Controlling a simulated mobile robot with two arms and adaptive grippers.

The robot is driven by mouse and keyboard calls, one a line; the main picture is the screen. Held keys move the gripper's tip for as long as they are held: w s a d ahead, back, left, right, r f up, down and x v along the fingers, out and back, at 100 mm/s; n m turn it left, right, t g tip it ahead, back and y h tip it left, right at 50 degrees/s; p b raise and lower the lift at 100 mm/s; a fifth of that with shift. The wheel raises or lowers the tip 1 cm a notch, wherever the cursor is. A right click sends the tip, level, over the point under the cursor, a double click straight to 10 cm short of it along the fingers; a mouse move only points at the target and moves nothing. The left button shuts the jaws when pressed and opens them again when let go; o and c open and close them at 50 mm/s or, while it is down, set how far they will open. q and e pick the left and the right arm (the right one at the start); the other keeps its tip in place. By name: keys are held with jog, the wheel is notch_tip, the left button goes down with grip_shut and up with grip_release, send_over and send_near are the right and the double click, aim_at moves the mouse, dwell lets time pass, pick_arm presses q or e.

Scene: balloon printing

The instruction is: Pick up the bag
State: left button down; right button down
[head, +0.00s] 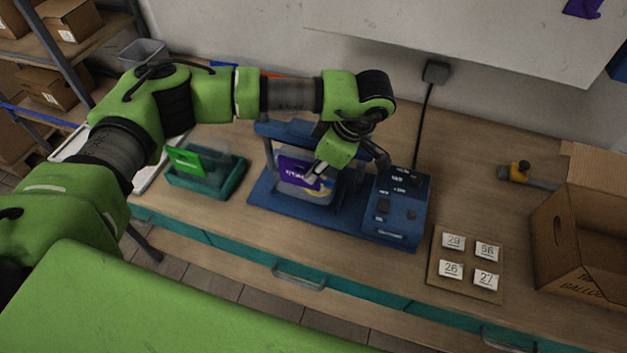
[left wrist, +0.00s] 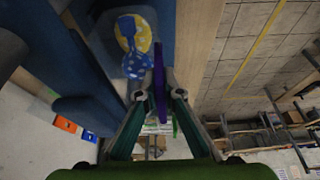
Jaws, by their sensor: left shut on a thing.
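The bag (head: 296,180) is clear with a purple label and stands within the frame of the blue sealing machine (head: 259,187). In the left wrist view the purple label (left wrist: 158,62) shows almost edge-on, beside yellow and blue patterned pieces (left wrist: 136,40). My left gripper (head: 316,172) reaches down at the bag's upper right and is shut on it. In the left wrist view the fingers of my left gripper (left wrist: 160,96) stand on both sides of the purple label. My right gripper is not in view.
A teal tray (head: 232,180) with a green-labelled clear bag (head: 187,161) is left of the machine. A control box (head: 398,205) joins its right side. Number cards on a board (head: 438,283) and an open cardboard box (head: 556,240) lie further right.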

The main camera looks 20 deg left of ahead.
pick_arm(q)
jog(key=s+b, duration=0.7)
jog(key=s, duration=1.1)
jog(key=shift+a, duration=0.35)
